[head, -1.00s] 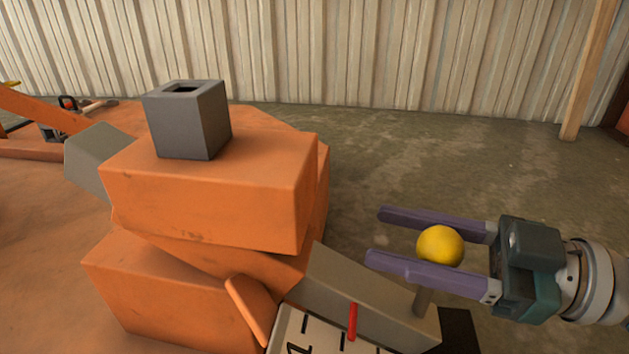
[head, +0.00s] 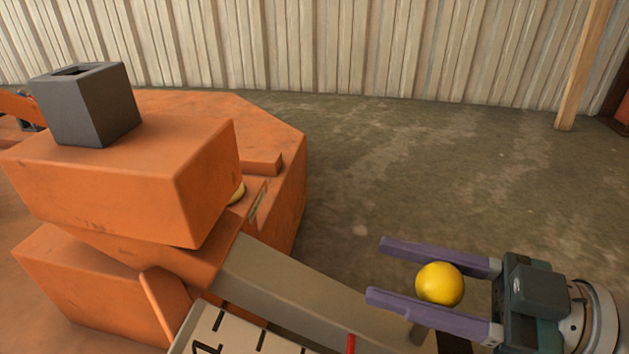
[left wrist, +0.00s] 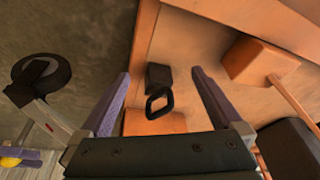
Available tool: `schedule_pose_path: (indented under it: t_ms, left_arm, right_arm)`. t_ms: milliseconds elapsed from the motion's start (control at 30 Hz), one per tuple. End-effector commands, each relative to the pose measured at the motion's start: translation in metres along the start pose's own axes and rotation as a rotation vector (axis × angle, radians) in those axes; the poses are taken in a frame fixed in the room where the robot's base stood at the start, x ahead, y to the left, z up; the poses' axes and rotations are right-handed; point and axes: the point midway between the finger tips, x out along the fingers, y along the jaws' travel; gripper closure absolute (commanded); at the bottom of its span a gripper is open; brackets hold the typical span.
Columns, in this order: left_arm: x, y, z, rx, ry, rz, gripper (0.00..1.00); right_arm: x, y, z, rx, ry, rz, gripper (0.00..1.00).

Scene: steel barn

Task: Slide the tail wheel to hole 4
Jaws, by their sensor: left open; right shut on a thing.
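The grey tail beam (head: 300,290) sticks out of the orange machine (head: 120,180) toward the lower right. A yellow ball knob (head: 440,284) stands on a short post on its outer end. My right gripper (head: 374,270) is shut on the knob, one finger on each side. A pale scale plate (head: 235,335) with black ticks lies along the beam; a red pointer (head: 350,344) is at the bottom edge. Its numbers cannot be read clearly. The tail wheel (left wrist: 40,78), dark, shows in the left wrist view. My left gripper (left wrist: 163,88) is open, above a black ring handle (left wrist: 160,102).
A dark grey square socket block (head: 90,105) sits on top of the machine. Open concrete floor (head: 400,180) lies behind and right of the beam, up to the metal wall (head: 350,50). A wooden post (head: 586,65) stands at the right.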

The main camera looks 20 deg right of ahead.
Motion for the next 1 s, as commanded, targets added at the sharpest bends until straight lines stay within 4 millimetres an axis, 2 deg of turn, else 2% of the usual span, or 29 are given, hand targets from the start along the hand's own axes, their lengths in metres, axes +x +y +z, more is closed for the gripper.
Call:
schedule_pose_path:
  t_ms: [100,133,367,667,767,1000]
  left_arm:
    - [0.000,-0.001,0.000,0.004,0.000,-0.003,0.00]
    - [0.000,-0.001,0.000,0.005,0.000,-0.003,0.00]
    - [0.000,-0.002,0.000,0.009,0.000,-0.006,0.00]
    - [-0.002,-0.002,-0.001,0.009,0.001,-0.006,0.00]
    - [-0.006,-0.002,-0.002,0.009,0.001,-0.005,0.00]
    - [-0.018,-0.001,-0.006,0.006,0.002,-0.002,0.00]
  right_arm:
    - [-0.003,0.000,0.006,0.001,-0.021,0.000,1.00]
    - [-0.003,0.000,0.006,0.001,-0.021,0.000,0.46]
    - [-0.001,0.000,0.004,0.001,-0.013,0.000,0.20]
    - [-0.004,0.000,0.002,0.001,-0.010,0.000,0.19]
    - [-0.015,0.001,0.001,0.001,-0.013,0.001,0.19]
    - [-0.064,0.000,0.001,0.002,-0.016,0.001,0.19]
